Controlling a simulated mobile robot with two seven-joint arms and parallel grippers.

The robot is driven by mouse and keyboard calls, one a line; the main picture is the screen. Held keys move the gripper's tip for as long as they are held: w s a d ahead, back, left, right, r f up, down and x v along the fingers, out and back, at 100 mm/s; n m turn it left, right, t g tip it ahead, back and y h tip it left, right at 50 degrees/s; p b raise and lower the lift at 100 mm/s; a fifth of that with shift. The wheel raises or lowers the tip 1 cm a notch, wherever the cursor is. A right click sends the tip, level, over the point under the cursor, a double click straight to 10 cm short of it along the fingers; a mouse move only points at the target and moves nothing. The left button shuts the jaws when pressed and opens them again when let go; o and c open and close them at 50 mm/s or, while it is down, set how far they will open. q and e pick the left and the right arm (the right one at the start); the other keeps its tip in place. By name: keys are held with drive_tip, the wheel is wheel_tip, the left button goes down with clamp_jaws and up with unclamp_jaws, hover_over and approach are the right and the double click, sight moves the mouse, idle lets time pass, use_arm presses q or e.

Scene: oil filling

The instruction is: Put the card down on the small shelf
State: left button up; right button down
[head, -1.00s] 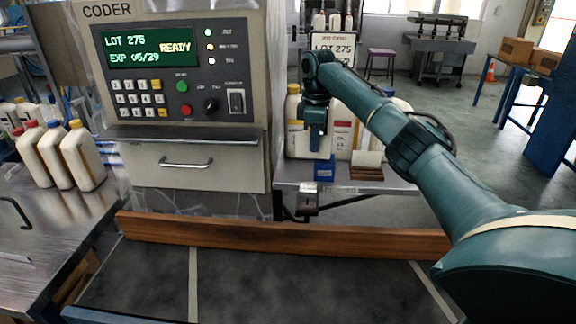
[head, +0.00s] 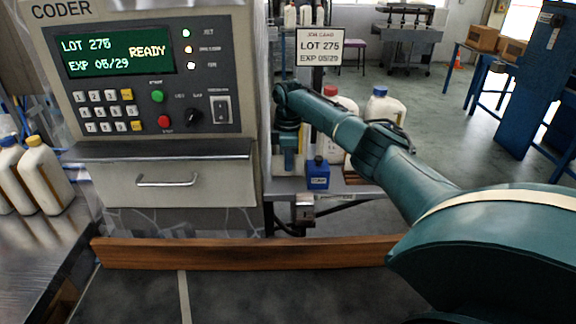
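A white job card (head: 320,47) reading LOT 275, EXP 05/29 stands upright at the top of a dark post, behind my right arm. A grey metal shelf (head: 338,192) lies right of the coder, below the card. My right gripper (head: 289,150) points down over the shelf's left part, close to the coder's side and in front of a pale bottle. Its fingertips are small and dark, so I cannot tell whether they are open or hold anything. I see no card clearly in the gripper. My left gripper is not in view.
The coder (head: 150,100) displays READY above its closed drawer. A blue container (head: 318,174) and bottles with red (head: 331,92) and blue caps (head: 384,108) are by the shelf. A wooden rail (head: 240,253) crosses in front. White bottles (head: 45,172) stand at left.

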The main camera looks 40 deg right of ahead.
drive_tip(key=shift+f, duration=0.9)
drive_tip(key=shift+f, duration=0.15)
drive_tip(key=c, duration=1.7)
unclamp_jaws()
wheel_tip(320, 180, up, 12)
drive_tip(key=shift+r+b, duration=0.2)
drive_tip(key=shift+b, duration=0.25)
